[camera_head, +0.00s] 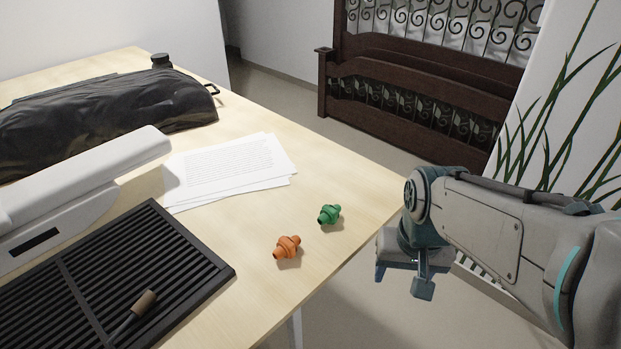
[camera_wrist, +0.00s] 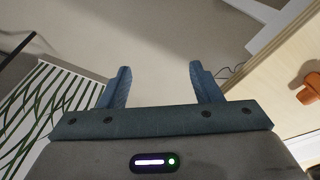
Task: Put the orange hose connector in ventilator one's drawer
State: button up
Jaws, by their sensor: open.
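The orange hose connector (camera_head: 287,247) lies on the light wood table near its front edge, between the black slatted rack and a green connector. It also shows at the right edge of the wrist view (camera_wrist: 310,88). My gripper (camera_head: 402,285) is off the table's right edge, to the right of the connector and apart from it. In the wrist view my gripper (camera_wrist: 160,78) has its two blue fingers spread with nothing between them, above bare floor. No ventilator drawer can be made out in either view.
A green connector (camera_head: 329,214) lies behind and right of the orange one. Paper sheets (camera_head: 232,168), a black slatted rack (camera_head: 200,255), a white device (camera_head: 85,190) and a dark bag (camera_head: 100,115) occupy the table (camera_head: 335,160). A dark wooden bed frame (camera_head: 415,85) stands beyond.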

jog(key=w+a+r+m+g+p, duration=0.1)
jog(key=w+a+r+m+p, duration=0.25)
jog(key=a+r+p, duration=0.5)
jog(key=w+a+r+m+p, duration=0.2)
jog(key=a+r+m+p, duration=0.25)
jog(key=a, duration=0.75)
send_over(286, 241)
jog(key=shift+n, duration=0.4)
notch_tip(286, 241, down, 7)
jog(key=shift+w+d+f, duration=0.1)
jog(key=shift+w, duration=0.05)
jog(key=shift+f, duration=2.75)
jog(key=c, duration=1.1)
jog(key=shift+r, duration=0.1)
